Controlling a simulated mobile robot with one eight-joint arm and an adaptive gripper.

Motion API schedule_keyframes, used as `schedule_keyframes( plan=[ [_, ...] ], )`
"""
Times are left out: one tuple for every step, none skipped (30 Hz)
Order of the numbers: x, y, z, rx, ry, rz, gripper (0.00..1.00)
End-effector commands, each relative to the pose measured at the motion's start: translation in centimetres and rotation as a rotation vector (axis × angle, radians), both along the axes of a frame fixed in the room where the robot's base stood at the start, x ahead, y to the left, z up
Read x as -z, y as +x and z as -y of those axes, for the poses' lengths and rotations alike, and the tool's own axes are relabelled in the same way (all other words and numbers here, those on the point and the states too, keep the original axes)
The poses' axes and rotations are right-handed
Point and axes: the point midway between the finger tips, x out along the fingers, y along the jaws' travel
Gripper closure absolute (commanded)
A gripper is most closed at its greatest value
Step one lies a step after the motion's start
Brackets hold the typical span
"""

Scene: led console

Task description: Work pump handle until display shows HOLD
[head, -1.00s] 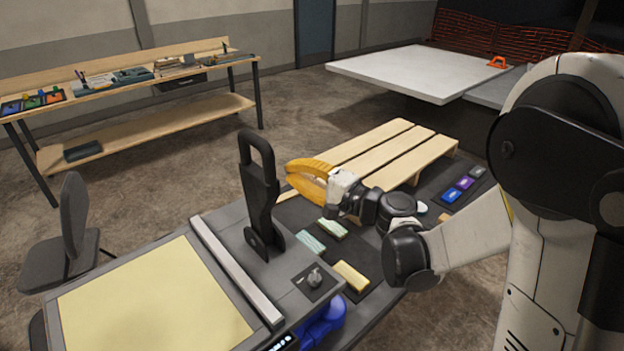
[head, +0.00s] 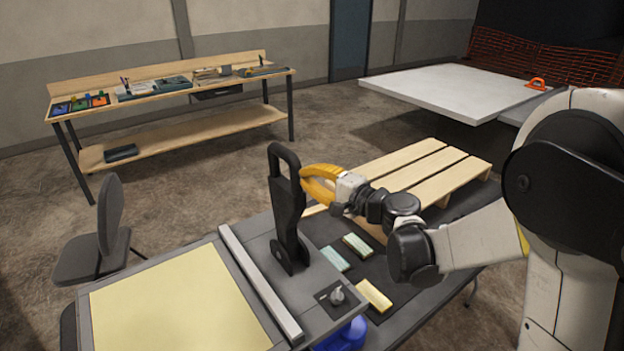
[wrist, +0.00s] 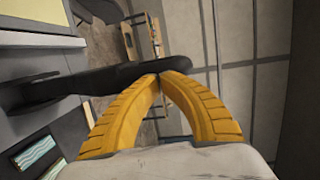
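The black pump handle (head: 287,205) stands nearly upright on the grey console (head: 265,245), with a looped grip at its top. My gripper (head: 303,172) has yellow fingers and is close to the right side of the grip. In the wrist view, the fingertips (wrist: 165,75) meet, and the dark handle (wrist: 75,82) lies across just beyond them. Nothing shows clamped between the fingers; whether they touch the handle I cannot tell.
A knob (head: 337,296) sits on the console right of the handle base. Sponge-like blocks (head: 374,296) lie on a dark mat. A wooden pallet (head: 425,170) is behind my gripper. A chair (head: 105,235) stands left. A workbench (head: 180,135) is at the back.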

Motion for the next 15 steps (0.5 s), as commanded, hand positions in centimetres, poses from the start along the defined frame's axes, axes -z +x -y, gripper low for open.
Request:
schedule_keyframes(
  plan=[
    [-0.8,0.7,-0.6,-0.003,-0.015,-0.021,1.0],
    [-0.9,1.2,-1.0,-0.003,-0.025,-0.035,1.0],
    [-1.1,1.9,-1.5,-0.004,-0.04,-0.057,1.0],
    [-1.3,2.5,-1.9,-0.003,-0.052,-0.075,1.0],
    [-1.4,3.1,-2.2,-0.003,-0.065,-0.093,1.0],
    [-1.4,3.9,-2.8,-0.003,-0.082,-0.117,1.0],
    [-1.5,4.5,-3.2,-0.003,-0.095,-0.135,1.0],
    [-1.5,5.1,-3.6,-0.003,-0.107,-0.155,1.0],
    [-1.5,5.9,-4.1,-0.003,-0.122,-0.179,1.0],
    [-1.5,6.5,-4.5,-0.003,-0.134,-0.197,1.0],
    [-1.5,7.0,-4.9,-0.003,-0.146,-0.214,1.0],
    [-1.4,7.8,-5.4,-0.002,-0.162,-0.237,1.0],
    [-1.3,8.3,-5.7,-0.003,-0.173,-0.254,1.0],
    [-1.2,8.8,-6.1,-0.003,-0.183,-0.269,1.0],
    [-1.1,9.4,-6.5,-0.003,-0.198,-0.289,1.0]
  ],
)
